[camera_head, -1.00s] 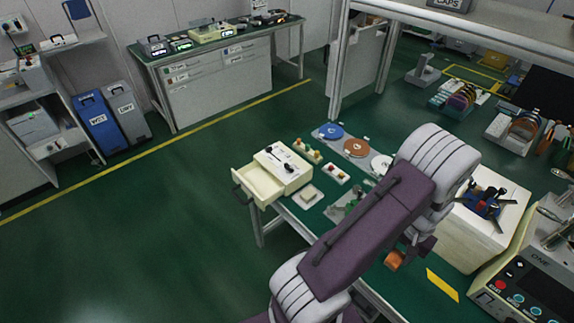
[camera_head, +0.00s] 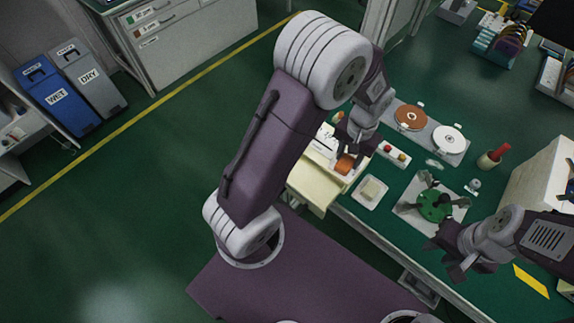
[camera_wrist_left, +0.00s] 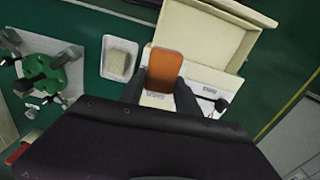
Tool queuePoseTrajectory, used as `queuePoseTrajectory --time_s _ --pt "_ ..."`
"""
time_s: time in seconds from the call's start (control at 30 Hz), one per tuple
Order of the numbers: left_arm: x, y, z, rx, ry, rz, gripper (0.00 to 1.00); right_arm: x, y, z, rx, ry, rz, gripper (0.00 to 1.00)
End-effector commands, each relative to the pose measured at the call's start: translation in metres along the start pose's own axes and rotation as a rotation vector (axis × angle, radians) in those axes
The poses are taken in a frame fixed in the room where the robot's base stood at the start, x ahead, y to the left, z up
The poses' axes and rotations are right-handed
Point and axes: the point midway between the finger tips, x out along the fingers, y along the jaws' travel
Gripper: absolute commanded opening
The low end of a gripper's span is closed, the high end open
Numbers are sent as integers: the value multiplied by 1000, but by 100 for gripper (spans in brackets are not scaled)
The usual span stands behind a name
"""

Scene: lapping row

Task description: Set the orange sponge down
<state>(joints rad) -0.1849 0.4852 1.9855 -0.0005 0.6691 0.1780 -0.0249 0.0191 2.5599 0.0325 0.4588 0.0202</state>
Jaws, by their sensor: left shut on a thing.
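The orange sponge (camera_head: 345,164) is between the fingers of my left gripper (camera_head: 353,150), which is shut on it. In the left wrist view the sponge (camera_wrist_left: 165,68) sticks out beyond the fingertips, over the edge between the cream box's open drawer (camera_wrist_left: 196,36) and its white labelled top (camera_wrist_left: 212,80). I cannot tell whether the sponge touches the box. My left arm hides part of the box in the head view. My right gripper (camera_head: 446,258) appears open and empty, near the green fixture.
A small white tray (camera_head: 370,193) with a pale block stands beside the drawer. A green round fixture (camera_head: 435,205) is on a grey plate. Brown (camera_head: 410,117) and white (camera_head: 448,139) discs lie behind. A red-topped bottle (camera_head: 493,157) stands to the right.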

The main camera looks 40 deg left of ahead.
Motion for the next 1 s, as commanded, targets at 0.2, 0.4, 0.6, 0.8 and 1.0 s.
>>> queuePoseTrajectory --time_s 0.2,0.4,0.6,0.8,1.0 --pt "-2 24 0 67 0 0 0 9 0 1 0 0 0 36" --pt "4 17 6 68 -3 -1 0 9 0 1 0 0 0 36" --pt "33 -24 31 65 -4 0 0 12 0 1 0 0 0 36" --pt "56 -56 51 66 -4 0 0 15 0 2 0 0 0 36" --pt "68 -74 61 69 -1 0 0 16 0 2 0 0 0 36"
